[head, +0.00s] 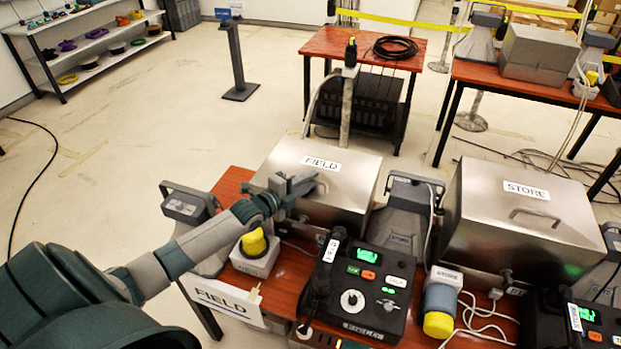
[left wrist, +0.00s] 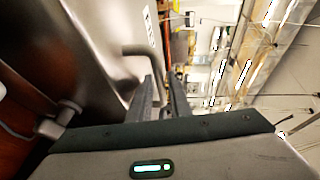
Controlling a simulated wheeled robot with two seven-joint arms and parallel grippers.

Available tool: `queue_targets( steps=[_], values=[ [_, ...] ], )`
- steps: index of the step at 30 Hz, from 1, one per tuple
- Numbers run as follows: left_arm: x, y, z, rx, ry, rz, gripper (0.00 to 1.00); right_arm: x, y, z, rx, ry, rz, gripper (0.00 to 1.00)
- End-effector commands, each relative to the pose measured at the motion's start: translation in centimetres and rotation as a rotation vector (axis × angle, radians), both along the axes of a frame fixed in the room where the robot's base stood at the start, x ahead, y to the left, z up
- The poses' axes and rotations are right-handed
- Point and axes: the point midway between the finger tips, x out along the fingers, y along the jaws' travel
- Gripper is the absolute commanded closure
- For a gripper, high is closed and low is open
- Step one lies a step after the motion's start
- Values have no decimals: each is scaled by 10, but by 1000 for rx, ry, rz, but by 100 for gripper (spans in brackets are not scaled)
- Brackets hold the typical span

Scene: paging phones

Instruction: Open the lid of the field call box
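The field call box (head: 340,190) is a brushed-metal box with a white FIELD label on top, and its lid looks shut. My left gripper (head: 304,184) is over the lid's front part, its fingers pointing across the box. In the left wrist view the metal lid (left wrist: 95,45) fills the left side, with its bar handle (left wrist: 138,50) running toward the fingertips. My left fingers (left wrist: 163,90) stand apart with a gap between them. The handle's end is at or behind the left finger; I cannot tell if the bar lies between them. My right gripper is not in view.
A similar STORE box (head: 520,220) stands to the right on the red table (head: 228,190). A FIELD phone console (head: 365,290) is in front, with a yellow-capped button box (head: 255,255) to its left. A grey speaker (head: 405,210) stands between the boxes.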

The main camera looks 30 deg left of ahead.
Motion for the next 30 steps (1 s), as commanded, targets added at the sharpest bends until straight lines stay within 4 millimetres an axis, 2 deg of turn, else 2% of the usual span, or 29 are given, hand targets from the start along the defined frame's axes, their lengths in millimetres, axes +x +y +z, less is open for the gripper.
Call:
queue_targets(
  steps=[13,15,16,25,30],
  values=[
    [6,-1,-1,1,-1,0,82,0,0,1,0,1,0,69],
    [6,-1,-1,1,-1,0,99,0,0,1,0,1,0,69],
    [6,-1,-1,1,-1,0,100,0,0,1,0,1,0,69],
    [7,-1,0,0,2,0,100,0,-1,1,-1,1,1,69],
    [14,0,4,-2,11,0,100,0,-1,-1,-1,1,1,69]
  ],
)
